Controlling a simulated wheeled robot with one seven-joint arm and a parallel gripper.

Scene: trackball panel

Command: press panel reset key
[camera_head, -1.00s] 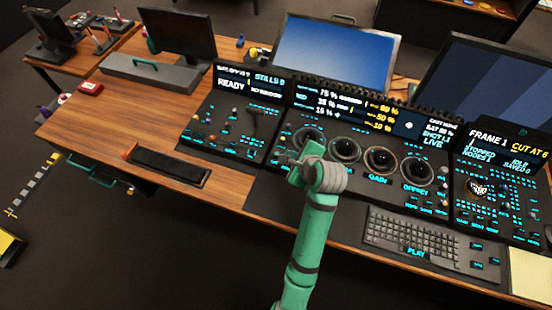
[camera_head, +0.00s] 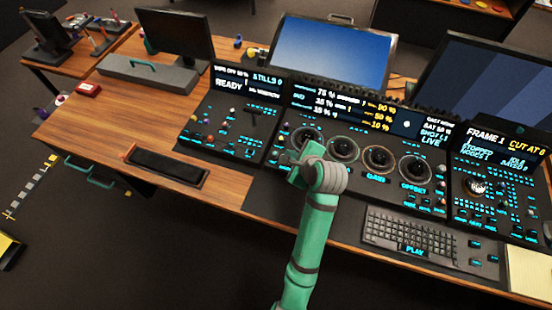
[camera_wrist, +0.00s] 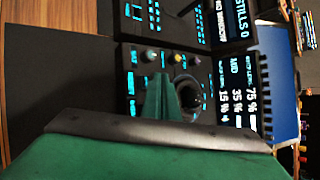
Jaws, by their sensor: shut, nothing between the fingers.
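The trackball panel (camera_head: 362,186) is a dark console in the middle of the desk, with a row of ringed black balls, lit cyan labels such as GAIN and OFFSET, and a screen strip above. My gripper (camera_head: 291,158) is at its left end, in front of the leftmost ball. In the wrist view, my green closed fingers (camera_wrist: 163,98) point at the panel beside a black ball (camera_wrist: 188,92), with small knobs and cyan keys around them. I cannot read which key is the reset key; part of the panel's left end is hidden by my gripper. Contact cannot be told.
A left panel (camera_head: 222,140) with a lever and a right panel (camera_head: 490,205) flank the trackball panel. A keyboard (camera_head: 410,236) lies in front to the right. Monitors (camera_head: 335,58) stand behind. Bare wooden desk (camera_head: 100,130) is free at the left.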

